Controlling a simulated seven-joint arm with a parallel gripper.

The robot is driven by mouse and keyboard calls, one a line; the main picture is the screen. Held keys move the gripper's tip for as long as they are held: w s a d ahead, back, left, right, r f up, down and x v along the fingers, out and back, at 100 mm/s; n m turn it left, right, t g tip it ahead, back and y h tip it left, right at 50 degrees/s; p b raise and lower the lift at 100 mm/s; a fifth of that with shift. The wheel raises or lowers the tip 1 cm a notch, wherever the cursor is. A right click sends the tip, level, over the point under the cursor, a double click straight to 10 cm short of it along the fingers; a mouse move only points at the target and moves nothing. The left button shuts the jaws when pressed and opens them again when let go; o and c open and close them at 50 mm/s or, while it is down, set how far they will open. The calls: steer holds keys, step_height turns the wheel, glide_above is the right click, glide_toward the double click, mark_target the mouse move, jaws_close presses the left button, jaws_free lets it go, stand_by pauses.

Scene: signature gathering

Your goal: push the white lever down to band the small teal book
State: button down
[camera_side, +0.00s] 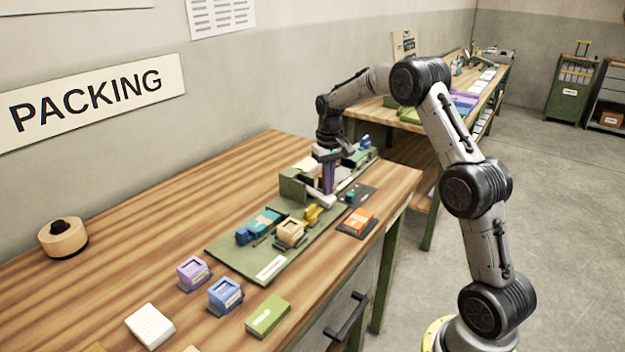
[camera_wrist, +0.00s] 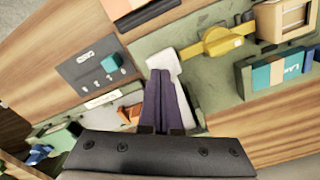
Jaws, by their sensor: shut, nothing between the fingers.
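My gripper (camera_side: 328,190) is shut, with its purple fingers pointing down at the green banding station. In the wrist view the closed fingertips (camera_wrist: 160,74) overlap the white lever (camera_wrist: 166,59); I cannot tell whether they touch it. The lever also shows in the side view (camera_side: 321,198), beside the fingertips and partly hidden by them. A teal book (camera_side: 265,221) with a pale label lies on the green mat; it shows at the right of the wrist view (camera_wrist: 262,76). A smaller teal piece (camera_wrist: 110,63) sits on a dark pad.
A yellow part (camera_side: 313,213) and a tan box (camera_side: 291,232) stand on the green mat (camera_side: 240,265). An orange item (camera_side: 358,221) lies at the right edge. Purple (camera_side: 193,271), blue (camera_side: 225,293) and green (camera_side: 268,314) blocks are in front. The left tabletop is mostly clear.

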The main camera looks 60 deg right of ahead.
step_height(320, 180, up, 9)
stand_by(1.0)
steer(key=shift+f, duration=0.1)
steer(key=s+a+r+n+t, duration=0.3)
steer(key=s+a+r, duration=0.7)
steer(key=a+r, duration=0.45)
steer(key=s+a+f+n+t, duration=0.2)
steer(key=s+a, duration=0.5)
steer(key=s, duration=0.5)
steer(key=s+f+n, duration=0.1)
steer(key=s+f, duration=0.5)
steer(key=f, duration=0.2)
steer(key=shift+s+a+f+t, duration=0.3)
steer(key=shift+s+a, duration=0.05)
steer(key=shift+a, duration=0.05)
